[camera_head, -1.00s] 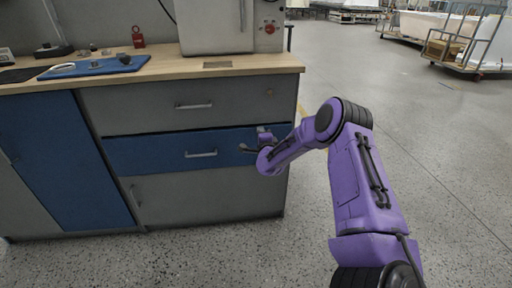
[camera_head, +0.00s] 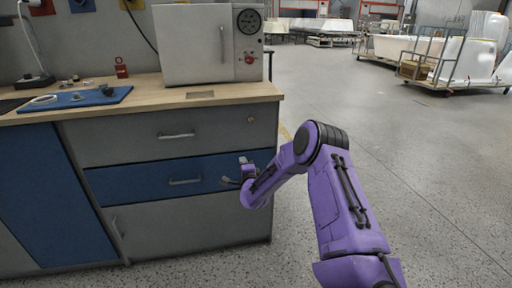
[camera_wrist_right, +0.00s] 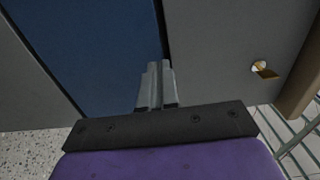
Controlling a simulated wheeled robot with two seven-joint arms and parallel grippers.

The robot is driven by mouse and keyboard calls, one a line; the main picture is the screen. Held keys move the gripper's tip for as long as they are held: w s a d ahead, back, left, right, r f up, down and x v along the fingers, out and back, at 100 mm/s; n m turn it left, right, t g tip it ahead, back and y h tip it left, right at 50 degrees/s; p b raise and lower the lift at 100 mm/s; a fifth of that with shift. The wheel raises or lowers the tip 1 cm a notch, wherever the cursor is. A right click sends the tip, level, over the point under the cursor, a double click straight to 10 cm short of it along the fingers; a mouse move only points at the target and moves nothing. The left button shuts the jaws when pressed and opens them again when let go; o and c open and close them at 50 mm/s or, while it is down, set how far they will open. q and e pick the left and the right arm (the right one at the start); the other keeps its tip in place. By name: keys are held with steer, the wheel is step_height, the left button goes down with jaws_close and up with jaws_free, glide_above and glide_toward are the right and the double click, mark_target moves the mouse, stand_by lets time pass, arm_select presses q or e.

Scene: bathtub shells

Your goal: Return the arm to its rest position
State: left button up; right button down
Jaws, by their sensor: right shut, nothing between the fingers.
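My right arm (camera_head: 330,195) is purple and reaches in from the lower right, bent at the elbow. Its gripper (camera_head: 232,181) is in front of the blue drawer (camera_head: 130,182) of the workbench, near the drawer's right end. In the right wrist view the gripper's two grey fingers (camera_wrist_right: 156,84) are together with nothing between them. The blue drawer front (camera_wrist_right: 95,50) and grey panels lie beyond the fingers. I cannot tell exactly how far the fingertips are from the front. My left gripper is not in view.
The workbench top (camera_head: 190,97) carries a grey oven-like box (camera_head: 200,45), a blue mat (camera_head: 70,99) with small items, and a red padlock-like object (camera_head: 121,68). Carts with white tubs (camera_head: 450,60) stand far back right.

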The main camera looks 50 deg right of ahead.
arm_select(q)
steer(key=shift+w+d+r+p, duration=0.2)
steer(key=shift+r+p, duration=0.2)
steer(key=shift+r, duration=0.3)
arm_select(e)
steer(key=v, duration=0.9)
steer(key=shift+s, duration=0.55)
steer(key=shift+d, duration=0.1)
steer(key=s+a+f+n+g+y, duration=0.3)
steer(key=s+a+f+n, duration=0.25)
steer(key=a+f, duration=0.25)
steer(key=s+a+f+n+g+y, duration=0.3)
steer(key=s+a+f+n, duration=0.2)
steer(key=a+f+n, duration=0.25)
steer(key=s+a+f+n+g+y, duration=0.1)
steer(key=s+a+f+n+g, duration=0.25)
steer(key=s, duration=0.65)
steer(key=s+a+f+n+g+y, duration=0.1)
steer(key=s+a+f+n+g, duration=0.3)
steer(key=s, duration=0.6)
arm_select(q)
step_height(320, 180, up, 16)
steer(key=p, duration=1.5)
steer(key=shift+p, duration=0.4)
arm_select(e)
step_height(320, 180, up, 15)
steer(key=a+m+t, duration=0.1)
steer(key=t, duration=0.1)
steer(key=shift+f+m, duration=0.15)
steer(key=shift+m, duration=0.2)
